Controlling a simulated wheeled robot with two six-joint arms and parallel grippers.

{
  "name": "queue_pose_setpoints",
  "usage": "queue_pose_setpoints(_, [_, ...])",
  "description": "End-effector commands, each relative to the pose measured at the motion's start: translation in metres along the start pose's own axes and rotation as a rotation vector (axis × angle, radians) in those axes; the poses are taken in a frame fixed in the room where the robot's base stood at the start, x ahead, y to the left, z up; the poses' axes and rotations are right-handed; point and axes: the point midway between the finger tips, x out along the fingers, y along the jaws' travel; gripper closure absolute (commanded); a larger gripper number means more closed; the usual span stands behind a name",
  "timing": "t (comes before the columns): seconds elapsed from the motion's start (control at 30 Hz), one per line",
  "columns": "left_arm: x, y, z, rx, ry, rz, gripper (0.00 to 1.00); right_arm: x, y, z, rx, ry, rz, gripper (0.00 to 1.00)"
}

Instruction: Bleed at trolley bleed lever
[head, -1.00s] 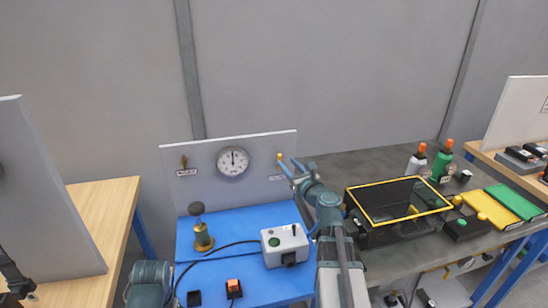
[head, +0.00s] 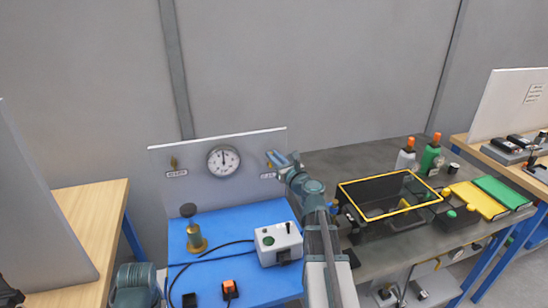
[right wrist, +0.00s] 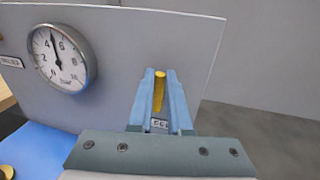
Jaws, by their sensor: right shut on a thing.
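A grey upright panel (head: 215,195) stands at the back of a blue table. It carries a round white gauge (head: 223,160), also in the right wrist view (right wrist: 62,58), its needle pointing nearly straight up. A small brass lever (head: 174,163) with a label sits on the panel's left side. A yellow lever (right wrist: 159,92) stands upright on the right side. My right gripper (head: 278,160) is at this right lever, its two blue fingers (right wrist: 159,103) shut on it from both sides. The label below is partly hidden and unreadable.
The blue table (head: 215,270) holds a brass fitting with a dark knob (head: 194,230), a white control box (head: 279,244), black cables and an orange switch (head: 229,288). A yellow-rimmed black bin (head: 345,187) and bottles (head: 430,155) stand on the grey bench to the right.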

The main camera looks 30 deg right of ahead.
Motion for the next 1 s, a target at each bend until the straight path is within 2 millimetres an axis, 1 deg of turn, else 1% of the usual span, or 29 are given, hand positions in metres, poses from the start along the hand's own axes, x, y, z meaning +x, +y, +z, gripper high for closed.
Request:
queue_pose_setpoints(0.27, [-0.002,0.000,0.000,0.000,0.000,0.000,1.00,0.000,0.002,0.001,-0.024,0.005,0.000,1.00])
queue_pose_setpoints(0.47, [-0.006,-0.001,0.000,0.000,0.000,0.000,1.00,0.001,0.008,0.001,-0.122,0.024,0.001,1.00])
queue_pose_setpoints(0.73, [-0.013,-0.001,0.001,0.000,0.000,0.000,1.00,0.003,0.022,-0.002,-0.357,0.070,0.003,1.00])
queue_pose_setpoints(1.0, [-0.016,-0.002,0.001,0.000,0.000,0.000,1.00,0.006,0.036,-0.009,-0.610,0.120,0.003,1.00])
